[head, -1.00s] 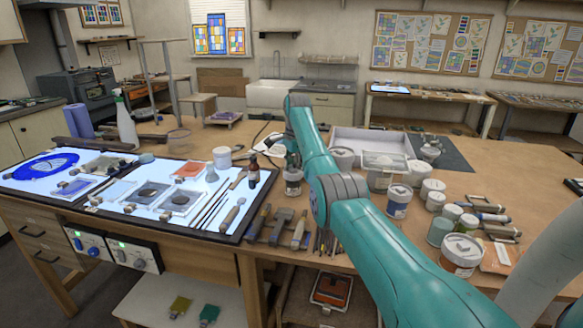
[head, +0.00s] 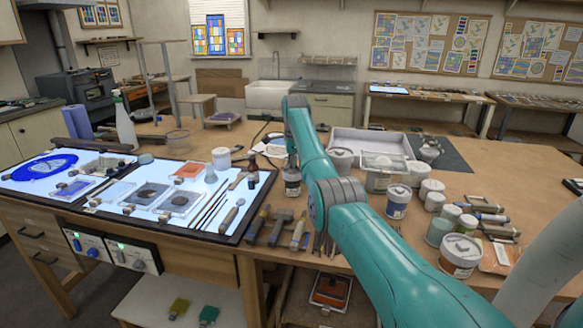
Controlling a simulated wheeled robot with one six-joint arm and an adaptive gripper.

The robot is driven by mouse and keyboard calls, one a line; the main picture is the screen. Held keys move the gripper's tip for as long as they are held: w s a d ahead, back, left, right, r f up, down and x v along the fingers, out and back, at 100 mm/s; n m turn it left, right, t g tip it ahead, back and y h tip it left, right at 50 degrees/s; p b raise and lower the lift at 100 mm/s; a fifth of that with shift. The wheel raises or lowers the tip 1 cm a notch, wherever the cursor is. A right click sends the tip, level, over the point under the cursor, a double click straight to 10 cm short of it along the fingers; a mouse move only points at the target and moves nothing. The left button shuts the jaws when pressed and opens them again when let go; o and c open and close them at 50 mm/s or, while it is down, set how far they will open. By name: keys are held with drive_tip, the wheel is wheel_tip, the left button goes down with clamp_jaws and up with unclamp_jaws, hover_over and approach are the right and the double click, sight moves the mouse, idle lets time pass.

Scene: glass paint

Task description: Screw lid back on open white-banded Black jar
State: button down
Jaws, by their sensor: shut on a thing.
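A small dark jar with a pale band (head: 292,183) stands on the wooden workbench (head: 345,232), just right of the light panel and close beside my teal arm. It looks upright. I cannot make out a loose lid.
A light panel (head: 246,225) with glass pieces and brushes lies left of the jar. A brown bottle (head: 253,175) and a white tub (head: 221,158) stand near its back edge. Several jars, including a blue-labelled one (head: 398,205), and a pale tray (head: 345,137) are right of my arm.

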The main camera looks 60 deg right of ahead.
drive_tip(key=shift+s+f+m, duration=0.2)
drive_tip(key=shift+f+m, duration=0.3)
drive_tip(key=shift+m, duration=0.2)
drive_tip(key=c, duration=0.7)
unclamp_jaws()
drive_tip(key=shift+w+r, duration=0.1)
drive_tip(key=shift+r, duration=0.05)
drive_tip(key=shift+r, duration=0.1)
drive_tip(key=o, duration=0.5)
drive_tip(key=shift+o, duration=0.2)
drive_tip(key=shift+d+r, duration=0.1)
drive_tip(key=shift+r, duration=0.1)
